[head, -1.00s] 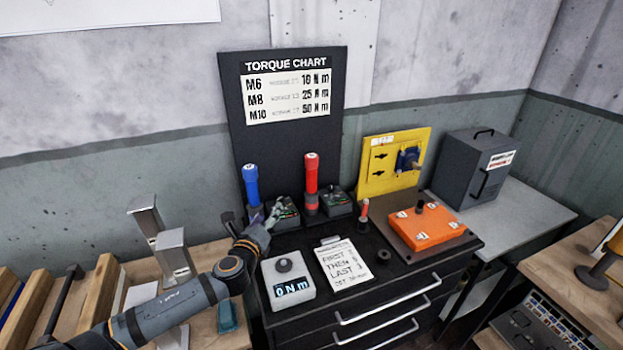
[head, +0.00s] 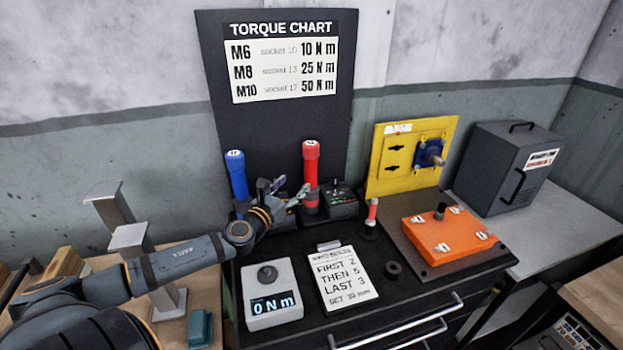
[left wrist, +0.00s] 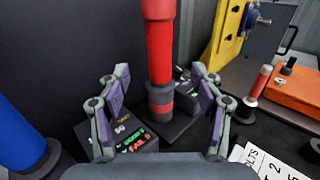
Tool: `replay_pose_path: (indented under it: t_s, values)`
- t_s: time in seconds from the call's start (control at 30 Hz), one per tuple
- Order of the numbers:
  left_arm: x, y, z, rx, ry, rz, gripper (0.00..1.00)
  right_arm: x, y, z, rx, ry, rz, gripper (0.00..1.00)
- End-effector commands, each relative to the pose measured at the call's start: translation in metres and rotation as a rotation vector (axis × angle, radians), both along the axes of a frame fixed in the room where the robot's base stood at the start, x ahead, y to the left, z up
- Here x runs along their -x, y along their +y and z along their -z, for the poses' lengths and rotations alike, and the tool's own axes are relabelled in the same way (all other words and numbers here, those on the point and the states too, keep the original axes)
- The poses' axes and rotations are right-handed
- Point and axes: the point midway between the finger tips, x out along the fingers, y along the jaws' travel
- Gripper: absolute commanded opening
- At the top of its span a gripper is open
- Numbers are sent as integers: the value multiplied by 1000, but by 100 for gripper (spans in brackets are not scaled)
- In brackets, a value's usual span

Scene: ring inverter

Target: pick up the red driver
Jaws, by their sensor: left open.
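The red driver (head: 310,164) stands upright in its dock at the back of the black cabinet top, in front of the torque chart board. It also shows in the left wrist view (left wrist: 159,55), between the two fingers and ahead of them. My left gripper (head: 292,192) is open, just left of the driver's lower part in the head view. In the left wrist view the left gripper (left wrist: 164,85) has its fingers spread on either side of the driver, with nothing held. I cannot tell whether a finger touches it. My right gripper is not in view.
A blue driver (head: 238,175) stands left of the red one. A small red-topped tool (head: 372,212), an orange box (head: 448,236), a yellow panel (head: 390,160), a white note (head: 343,278) and a torque display (head: 271,294) stand around. The cabinet top's middle is mostly clear.

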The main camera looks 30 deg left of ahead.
Motion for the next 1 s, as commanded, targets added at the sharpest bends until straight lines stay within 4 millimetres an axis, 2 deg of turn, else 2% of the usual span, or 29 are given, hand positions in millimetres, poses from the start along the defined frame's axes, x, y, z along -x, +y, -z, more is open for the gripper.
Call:
replay_pose_path:
  t_s: [0.03, 0.1, 0.3, 0.37, 0.47, 0.57, 0.7, 0.9, 1.0]
  values:
    - [0, 0, 11, 0, 0, 0, 66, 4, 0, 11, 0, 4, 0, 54]
    - [0, 0, 11, 0, 0, 0, 66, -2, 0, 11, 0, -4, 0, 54]
    - [-5, 3, 8, 4, 1, -8, 66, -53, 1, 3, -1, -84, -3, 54]
    - [-11, 5, 8, 7, 1, -12, 66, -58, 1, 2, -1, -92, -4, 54]
    - [-25, 4, 7, 12, -3, -8, 66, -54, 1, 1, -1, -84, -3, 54]
    - [-37, 6, 3, 11, 0, -9, 66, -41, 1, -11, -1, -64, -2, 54]
    - [-49, 6, 6, 8, 1, -5, 66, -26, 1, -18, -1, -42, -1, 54]
    - [-53, 4, 8, 3, 0, -1, 66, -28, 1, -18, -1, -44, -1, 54]
    - [-60, 6, 5, 6, 0, -4, 66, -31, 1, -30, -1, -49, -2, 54]
